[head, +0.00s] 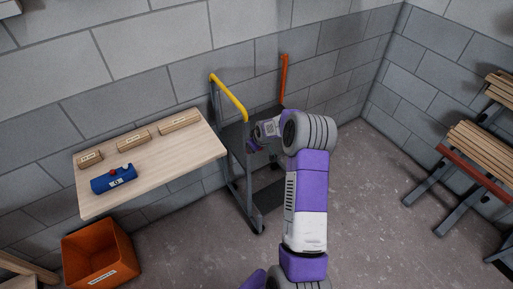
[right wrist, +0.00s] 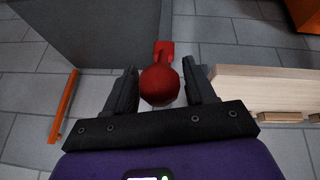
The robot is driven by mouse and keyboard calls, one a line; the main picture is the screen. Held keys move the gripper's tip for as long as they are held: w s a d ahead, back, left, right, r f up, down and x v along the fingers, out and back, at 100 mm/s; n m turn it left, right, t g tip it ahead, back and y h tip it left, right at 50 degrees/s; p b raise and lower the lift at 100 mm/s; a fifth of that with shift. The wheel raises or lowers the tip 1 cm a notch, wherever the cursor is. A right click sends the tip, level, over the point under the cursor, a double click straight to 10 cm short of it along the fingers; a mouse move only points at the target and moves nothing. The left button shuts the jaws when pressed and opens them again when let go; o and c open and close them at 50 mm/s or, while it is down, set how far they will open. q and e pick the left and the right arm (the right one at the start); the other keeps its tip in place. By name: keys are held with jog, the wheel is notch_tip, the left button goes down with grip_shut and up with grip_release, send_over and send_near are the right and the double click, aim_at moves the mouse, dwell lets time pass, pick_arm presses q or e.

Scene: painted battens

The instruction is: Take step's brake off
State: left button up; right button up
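The step (head: 238,135) is a dark grey frame with treads, a yellow rail (head: 229,97) and an upright orange bar (head: 284,80); it stands by the block wall, right of the table. My right arm reaches to it, and my right gripper (right wrist: 162,82) is at its upper part, largely hidden behind my wrist in the head view. In the right wrist view a red ball knob (right wrist: 159,86) on a short red lever (right wrist: 163,50) sits between the open fingers, with slight gaps beside it. The knob is not visible in the head view. My left gripper is out of view.
A wooden table (head: 190,160) with several labelled wood blocks and a blue object (head: 113,179) stands left of the step. An orange bin (head: 100,255) is below it. Floor (head: 375,200) right of my arm is clear.

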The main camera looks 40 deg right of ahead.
jog(key=shift+s+f, duration=0.15)
jog(key=shift+f, duration=0.05)
jog(key=v, duration=0.7)
jog(key=shift+r, duration=0.3)
jog(key=shift+s, duration=0.1)
